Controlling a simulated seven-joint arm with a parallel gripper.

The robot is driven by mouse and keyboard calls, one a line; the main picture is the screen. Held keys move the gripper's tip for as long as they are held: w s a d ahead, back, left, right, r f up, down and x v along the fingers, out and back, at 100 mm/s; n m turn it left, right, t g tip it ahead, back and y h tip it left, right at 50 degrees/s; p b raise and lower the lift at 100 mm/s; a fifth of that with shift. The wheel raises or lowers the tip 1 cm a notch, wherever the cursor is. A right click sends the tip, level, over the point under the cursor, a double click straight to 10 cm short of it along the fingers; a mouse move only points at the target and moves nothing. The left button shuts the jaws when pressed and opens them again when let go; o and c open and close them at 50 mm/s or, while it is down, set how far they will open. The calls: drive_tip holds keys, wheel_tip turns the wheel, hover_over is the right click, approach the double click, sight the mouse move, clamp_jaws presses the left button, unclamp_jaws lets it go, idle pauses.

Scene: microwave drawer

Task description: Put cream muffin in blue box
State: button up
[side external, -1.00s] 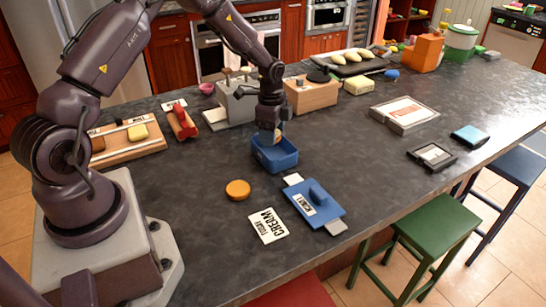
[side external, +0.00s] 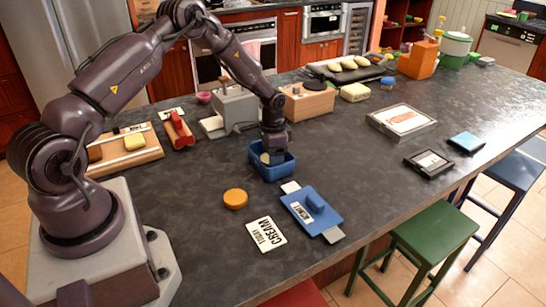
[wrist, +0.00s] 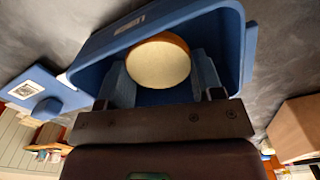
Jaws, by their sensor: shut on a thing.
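The blue box (side external: 281,172) stands open on the dark counter; it also fills the upper part of the wrist view (wrist: 243,35). My gripper (side external: 270,157) reaches down into it. In the wrist view my gripper's two fingers (wrist: 160,78) are shut on a round muffin (wrist: 158,62) with a pale cream face and an orange-brown edge. The muffin is within the box's walls; whether it touches the floor of the box is hidden. In the side view only a small pale part of the muffin shows beside the fingers.
A blue lid with a knob (side external: 311,209) lies in front of the box. A white card reading TODAY CREAM (side external: 265,235) and an orange round item (side external: 235,198) lie nearby. A grey box (side external: 236,103) and a wooden box (side external: 306,102) stand behind.

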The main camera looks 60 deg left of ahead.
drive_tip(key=shift+f, duration=0.25)
drive_tip(key=shift+f, duration=0.15)
drive_tip(key=o, duration=0.6)
